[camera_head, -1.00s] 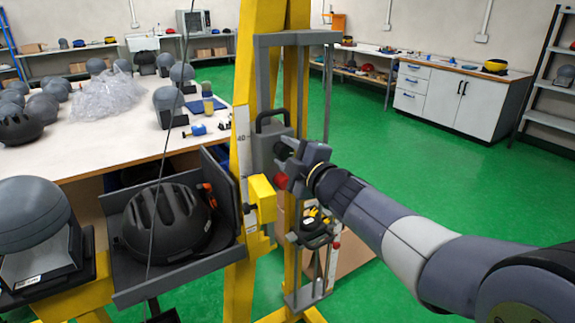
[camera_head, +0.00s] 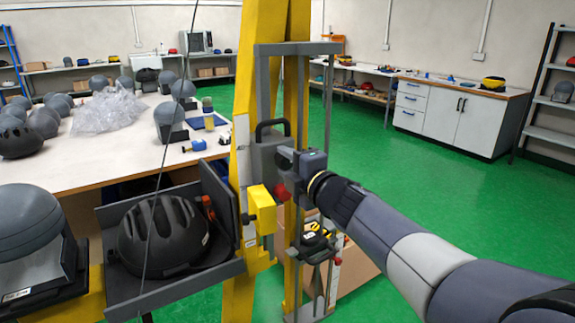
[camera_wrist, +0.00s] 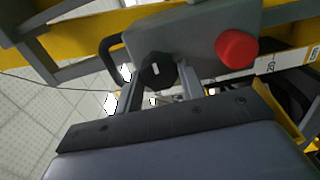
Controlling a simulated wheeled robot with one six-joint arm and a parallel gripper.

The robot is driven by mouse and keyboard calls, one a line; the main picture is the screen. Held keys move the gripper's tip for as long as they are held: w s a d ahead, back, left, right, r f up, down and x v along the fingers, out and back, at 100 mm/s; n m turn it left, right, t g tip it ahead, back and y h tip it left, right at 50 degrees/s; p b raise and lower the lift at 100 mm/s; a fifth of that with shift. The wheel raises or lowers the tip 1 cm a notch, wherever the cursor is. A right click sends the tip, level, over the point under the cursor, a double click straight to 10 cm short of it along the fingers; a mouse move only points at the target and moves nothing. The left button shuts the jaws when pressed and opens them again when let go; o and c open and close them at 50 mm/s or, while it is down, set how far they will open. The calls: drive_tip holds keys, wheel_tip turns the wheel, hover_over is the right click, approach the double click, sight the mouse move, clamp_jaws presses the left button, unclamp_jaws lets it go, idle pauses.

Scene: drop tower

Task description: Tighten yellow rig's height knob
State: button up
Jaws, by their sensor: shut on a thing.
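The yellow rig (camera_head: 240,285) stands upright in the middle of the head view. A grey carriage block (camera_head: 266,158) with a black handle on top sits on its column. In the wrist view a black faceted knob (camera_wrist: 158,71) sticks out of this block. My gripper (camera_wrist: 160,88) is shut on the black knob, one finger on each side. In the head view my gripper (camera_head: 287,160) is against the block and hides the knob. A red round knob (camera_head: 282,193) is just below it and shows beside the black knob in the wrist view (camera_wrist: 236,48).
A grey tray (camera_head: 178,292) left of the column holds a black helmet (camera_head: 163,234). A thin cable hangs in front of it. Grey upright rails (camera_head: 328,130) stand close to my gripper. The green floor to the right is clear.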

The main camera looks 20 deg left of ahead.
drive_tip(key=shift+r, duration=0.1)
drive_tip(key=o, duration=1)
drive_tip(key=v, duration=1)
drive_tip(key=shift+s+d, duration=0.25)
drive_tip(key=shift+s, duration=0.05)
drive_tip(key=x, duration=1)
drive_tip(key=shift+w+a, duration=0.2)
drive_tip(key=shift+w, duration=0.05)
